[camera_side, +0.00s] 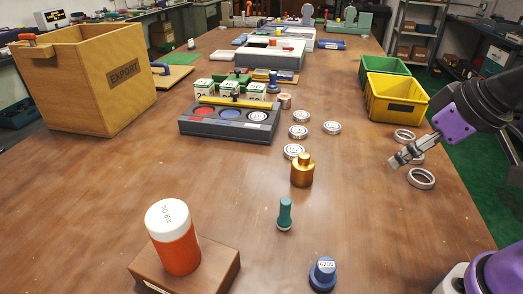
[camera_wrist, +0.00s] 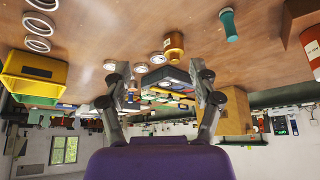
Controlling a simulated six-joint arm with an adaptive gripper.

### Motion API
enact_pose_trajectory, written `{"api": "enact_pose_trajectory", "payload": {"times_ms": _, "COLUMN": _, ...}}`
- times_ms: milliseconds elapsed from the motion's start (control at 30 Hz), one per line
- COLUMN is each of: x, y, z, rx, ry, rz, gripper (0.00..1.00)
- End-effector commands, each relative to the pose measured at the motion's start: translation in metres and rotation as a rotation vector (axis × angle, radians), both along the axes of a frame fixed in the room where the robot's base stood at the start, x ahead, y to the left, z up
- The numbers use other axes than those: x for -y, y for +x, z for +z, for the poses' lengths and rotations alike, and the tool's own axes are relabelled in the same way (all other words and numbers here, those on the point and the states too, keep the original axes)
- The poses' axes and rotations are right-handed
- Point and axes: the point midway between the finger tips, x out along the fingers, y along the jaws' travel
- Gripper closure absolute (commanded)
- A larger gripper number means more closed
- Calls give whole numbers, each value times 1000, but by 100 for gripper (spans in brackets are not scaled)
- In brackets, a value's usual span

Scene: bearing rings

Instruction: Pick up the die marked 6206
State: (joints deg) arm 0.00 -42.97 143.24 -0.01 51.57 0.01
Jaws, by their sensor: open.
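A blue die (camera_side: 323,274) stands upright at the near edge of the table in the side view. The white label on its top reads 620 and a last digit too small to be sure of. A teal handled piece (camera_side: 285,214) stands behind it; it also shows in the wrist view (camera_wrist: 228,25). My gripper (camera_side: 396,160) is at the right, above the table near the loose rings, well away from the blue die. In the wrist view its two fingers (camera_wrist: 164,86) are spread wide with nothing between them. I do not see the blue die in the wrist view.
A brass weight (camera_side: 302,171) and several bearing rings (camera_side: 299,132) lie mid-table. An orange jar (camera_side: 174,238) stands on a wooden block at the front left. A yellow bin (camera_side: 395,100), a grey tray (camera_side: 230,122) and a wooden EXPORT crate (camera_side: 85,80) are farther back. Table around the blue die is clear.

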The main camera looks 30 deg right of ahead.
Motion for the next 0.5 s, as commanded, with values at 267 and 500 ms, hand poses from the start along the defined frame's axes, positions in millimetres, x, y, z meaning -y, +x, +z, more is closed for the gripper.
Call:
{"api": "enact_pose_trajectory", "payload": {"times_ms": 267, "x": -13, "y": 11, "z": -28, "rx": -180, "ry": 152, "rz": -121, "gripper": 29}}
{"api": "enact_pose_trajectory", "payload": {"times_ms": 500, "x": -40, "y": 20, "z": -83, "rx": -594, "ry": 523, "rz": -448, "gripper": 29}}
